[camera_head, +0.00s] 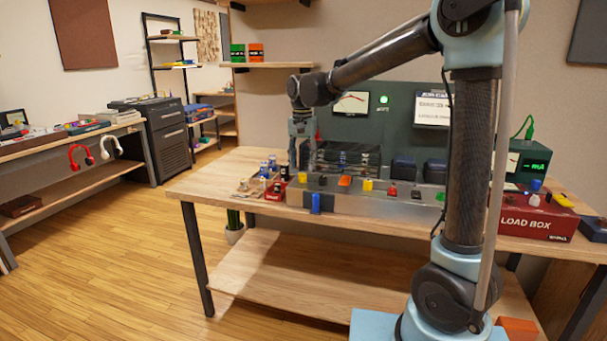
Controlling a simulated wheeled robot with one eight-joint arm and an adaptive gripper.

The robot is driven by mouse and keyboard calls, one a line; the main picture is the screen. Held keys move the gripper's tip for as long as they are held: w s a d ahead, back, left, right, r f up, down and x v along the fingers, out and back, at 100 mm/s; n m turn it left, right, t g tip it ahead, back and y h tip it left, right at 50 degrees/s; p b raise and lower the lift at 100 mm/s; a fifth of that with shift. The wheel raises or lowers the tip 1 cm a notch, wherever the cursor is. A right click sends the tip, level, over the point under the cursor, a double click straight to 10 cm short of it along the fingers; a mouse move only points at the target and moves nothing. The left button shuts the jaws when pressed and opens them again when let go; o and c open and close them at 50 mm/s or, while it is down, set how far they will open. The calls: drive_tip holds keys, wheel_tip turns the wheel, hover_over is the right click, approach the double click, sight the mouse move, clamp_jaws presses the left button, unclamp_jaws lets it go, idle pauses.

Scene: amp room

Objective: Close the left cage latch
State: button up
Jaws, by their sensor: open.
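A dark slatted cage (347,157) stands on the workbench, against the front of the dark green panel. My gripper (302,170) points down at the left side of the cage, with its jaws open and nothing visible between them. I cannot tell whether it touches the cage. The left cage latch is not distinct here; my gripper and the small picture size leave its state unclear.
A grey front strip (375,198) carries several coloured knobs and terminals. A tray (262,184) of small parts lies left of my gripper. The red load box (530,218) is at the right. The left end of the workbench (215,180) is clear.

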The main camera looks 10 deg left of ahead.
sight(302, 177)
drive_tip(key=shift+f, duration=2.05)
clamp_jaws()
